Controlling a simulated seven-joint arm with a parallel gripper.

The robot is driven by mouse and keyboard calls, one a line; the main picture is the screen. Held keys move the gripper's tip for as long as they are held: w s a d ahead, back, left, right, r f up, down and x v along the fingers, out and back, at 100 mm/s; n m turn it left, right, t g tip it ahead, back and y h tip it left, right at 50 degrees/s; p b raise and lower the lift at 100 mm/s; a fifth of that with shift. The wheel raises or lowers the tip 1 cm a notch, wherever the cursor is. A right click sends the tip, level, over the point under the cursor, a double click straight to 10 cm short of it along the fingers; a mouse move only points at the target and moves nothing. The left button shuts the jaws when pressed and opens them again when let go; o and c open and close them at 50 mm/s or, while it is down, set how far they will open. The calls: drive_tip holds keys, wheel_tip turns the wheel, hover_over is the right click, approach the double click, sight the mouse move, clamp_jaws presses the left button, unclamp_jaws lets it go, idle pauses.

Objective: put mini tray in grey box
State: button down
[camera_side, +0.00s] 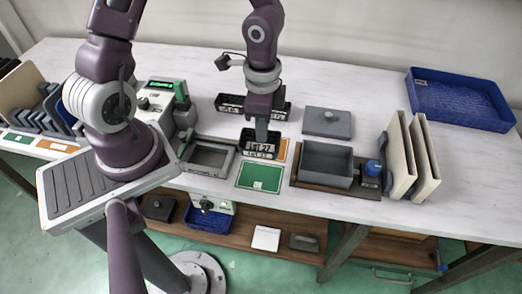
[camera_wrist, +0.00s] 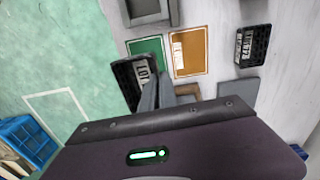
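The mini tray (camera_side: 248,141) is black with white "LOT 27" labels. My gripper (camera_side: 261,139) is shut on its wall and holds it in front of the orange card, above the green card's back edge. In the wrist view the tray (camera_wrist: 128,72) hangs tilted at the fingertips (camera_wrist: 156,88). The fingers hide part of it. The grey box (camera_side: 328,160) is open on a brown base, to the right of my gripper. Its inside looks empty.
Another black tray (camera_side: 229,103) stands behind my gripper. A grey lid (camera_side: 326,122) lies behind the box, and a blue knob (camera_side: 373,167) and cream panels (camera_side: 410,155) stand to its right. A grey frame (camera_side: 208,158) lies left of the green card (camera_side: 259,177).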

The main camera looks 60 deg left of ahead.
drive_tip(key=r, duration=0.5)
drive_tip(key=shift+w+d+r, duration=0.1)
drive_tip(key=shift+w, duration=0.1)
drive_tip(key=w+d, duration=0.4)
drive_tip(key=w, duration=0.4)
drive_tip(key=g+h, duration=0.1)
hover_over(324, 165)
wheel_tip(324, 165, down, 5)
drive_tip(key=shift+m, duration=0.3)
drive_tip(key=shift+w+a+f, duration=0.1)
drive_tip(key=shift+f, duration=2.2)
drive_tip(key=shift+w+a+f, duration=0.1)
drive_tip(key=shift+f, duration=2.2)
drive_tip(key=c, duration=1.6)
unclamp_jaws()
